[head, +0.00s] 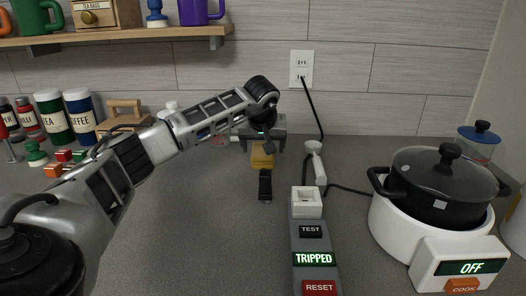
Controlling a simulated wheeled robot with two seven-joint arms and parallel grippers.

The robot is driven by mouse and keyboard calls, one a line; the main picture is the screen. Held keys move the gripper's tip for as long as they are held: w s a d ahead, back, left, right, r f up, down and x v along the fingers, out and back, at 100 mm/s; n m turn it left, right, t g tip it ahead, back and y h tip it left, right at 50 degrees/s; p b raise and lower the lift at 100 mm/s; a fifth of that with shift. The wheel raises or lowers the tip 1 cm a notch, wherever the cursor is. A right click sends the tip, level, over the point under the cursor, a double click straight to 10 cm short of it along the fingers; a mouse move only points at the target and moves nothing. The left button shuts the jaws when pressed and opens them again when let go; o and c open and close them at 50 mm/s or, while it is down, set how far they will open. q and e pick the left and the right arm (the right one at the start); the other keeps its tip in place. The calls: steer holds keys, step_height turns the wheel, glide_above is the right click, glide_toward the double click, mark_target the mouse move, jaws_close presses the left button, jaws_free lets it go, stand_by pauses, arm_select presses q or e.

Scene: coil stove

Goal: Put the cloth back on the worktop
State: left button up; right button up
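My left gripper (264,160) is over the middle of the grey worktop (190,230), its arm reaching in from the left. A small mustard-yellow piece (262,155), which looks like the cloth, shows at the gripper, below its grey body and above a dark fingertip. Most of it is hidden, and I cannot tell whether it is gripped or lies behind the fingers. The finger gap is not clear. My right gripper is not in view.
A grey power box (313,245) reads TRIPPED, with a white socket and plug (315,165) behind it. A black lidded pot (440,190) sits on a white stove (400,235) reading OFF. Canisters (52,115) and a wooden-handled box (123,118) stand back left. The middle front is clear.

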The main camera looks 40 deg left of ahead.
arm_select(q)
steer(key=v, duration=0.9)
steer(key=shift+r, duration=0.1)
